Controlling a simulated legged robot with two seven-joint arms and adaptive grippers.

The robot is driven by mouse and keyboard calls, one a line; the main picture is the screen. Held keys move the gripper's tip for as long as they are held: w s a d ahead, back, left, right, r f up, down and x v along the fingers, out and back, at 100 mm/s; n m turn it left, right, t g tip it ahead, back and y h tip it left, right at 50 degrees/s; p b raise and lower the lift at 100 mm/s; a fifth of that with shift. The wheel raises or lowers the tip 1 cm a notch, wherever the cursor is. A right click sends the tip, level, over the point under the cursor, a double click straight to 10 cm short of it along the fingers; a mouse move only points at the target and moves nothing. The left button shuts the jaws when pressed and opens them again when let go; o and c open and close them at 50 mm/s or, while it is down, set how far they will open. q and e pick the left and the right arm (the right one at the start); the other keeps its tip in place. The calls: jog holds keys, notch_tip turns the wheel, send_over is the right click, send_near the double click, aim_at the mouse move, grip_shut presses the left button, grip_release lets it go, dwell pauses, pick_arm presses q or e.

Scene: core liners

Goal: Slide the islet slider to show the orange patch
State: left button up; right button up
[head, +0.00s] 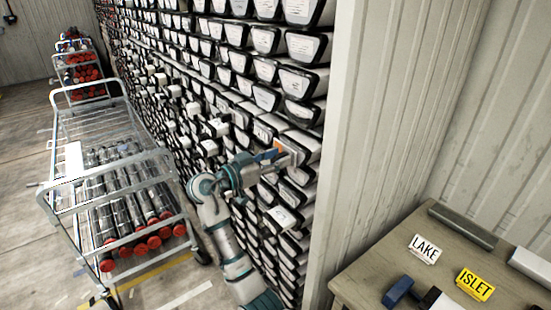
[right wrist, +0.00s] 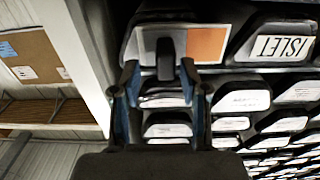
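The islet slider's dark upright handle (right wrist: 165,58) is in the right wrist view, at the middle of a framed panel. An orange patch (right wrist: 207,45) shows right of the handle, and a pale area (right wrist: 143,45) lies left of it. The ISLET label (right wrist: 281,47) is on the neighbouring liner end to the right. My right gripper (right wrist: 158,70) has its fingers apart, one on each side of the handle, with gaps visible. In the head view the right gripper (head: 280,158) is at the wall of liners, beside the orange patch (head: 279,147). My left gripper is not visible.
A table (head: 365,268) at lower right holds a LAKE sign (head: 424,248), a yellow ISLET sign (head: 474,285) and a blue object (head: 398,291). A pale corrugated wall (head: 375,130) stands right of the liners. A metal cart (head: 110,180) with red-ended tubes stands left.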

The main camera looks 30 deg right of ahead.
jog(key=shift+w, duration=0.2)
jog(key=shift+a+f, duration=0.1)
jog(key=shift+a, duration=0.1)
jog(key=s+a, duration=0.1)
jog(key=a, duration=1.1)
jog(key=shift+d, duration=0.3)
